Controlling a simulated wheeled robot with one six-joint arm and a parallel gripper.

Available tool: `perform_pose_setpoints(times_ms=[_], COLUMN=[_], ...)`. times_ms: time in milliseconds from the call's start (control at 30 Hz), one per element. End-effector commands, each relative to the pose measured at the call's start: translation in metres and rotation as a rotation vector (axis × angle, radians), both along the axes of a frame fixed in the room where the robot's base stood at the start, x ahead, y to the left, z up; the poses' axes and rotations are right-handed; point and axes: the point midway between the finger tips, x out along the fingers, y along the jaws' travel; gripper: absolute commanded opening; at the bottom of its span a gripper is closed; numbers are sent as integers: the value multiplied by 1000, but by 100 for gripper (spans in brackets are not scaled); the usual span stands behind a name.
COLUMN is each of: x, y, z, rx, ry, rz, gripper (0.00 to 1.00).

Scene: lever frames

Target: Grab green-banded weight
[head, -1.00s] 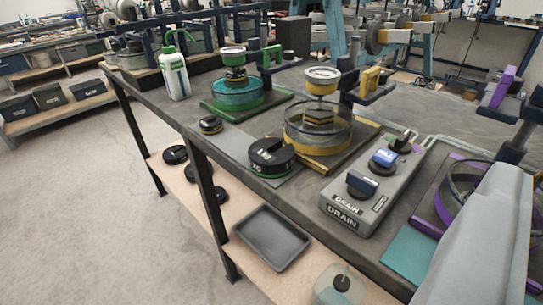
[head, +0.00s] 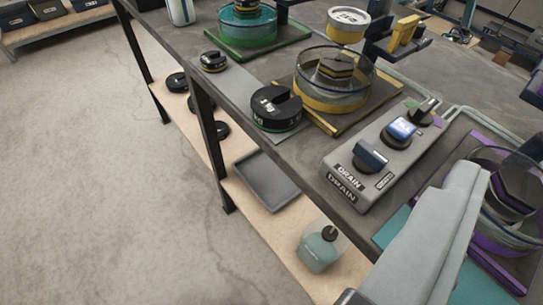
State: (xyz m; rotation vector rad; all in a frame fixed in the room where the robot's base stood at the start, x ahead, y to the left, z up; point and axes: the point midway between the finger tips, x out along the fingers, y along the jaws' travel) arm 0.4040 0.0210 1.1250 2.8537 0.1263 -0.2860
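The green-banded weight (head: 276,109) is a black slotted disc with a thin green band low on its side. It lies on a grey mat (head: 236,92) at the front edge of the bench. A smaller black weight with a yellowish band (head: 214,61) sits behind it to the left on the same mat. My arm shows as a pale grey link at the lower right.
A yellow-ringed glass basin (head: 333,84) stands right behind the weight. A grey DRAIN control box (head: 382,158) is to the right, and a purple-ringed basin (head: 502,215) beyond it. The lower shelf holds a grey tray (head: 266,180) and a bottle (head: 321,249). Open floor lies left.

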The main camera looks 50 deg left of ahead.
Motion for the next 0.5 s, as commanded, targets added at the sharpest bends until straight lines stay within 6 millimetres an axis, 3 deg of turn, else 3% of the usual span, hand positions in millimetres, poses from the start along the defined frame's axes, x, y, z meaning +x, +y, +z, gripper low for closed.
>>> perform_pose_setpoints(times_ms=[200,500], x=[45,88], y=[39,101], z=[5,5], rx=[-385,-904], ry=[191,372], rz=[214,629], gripper=[96,96])
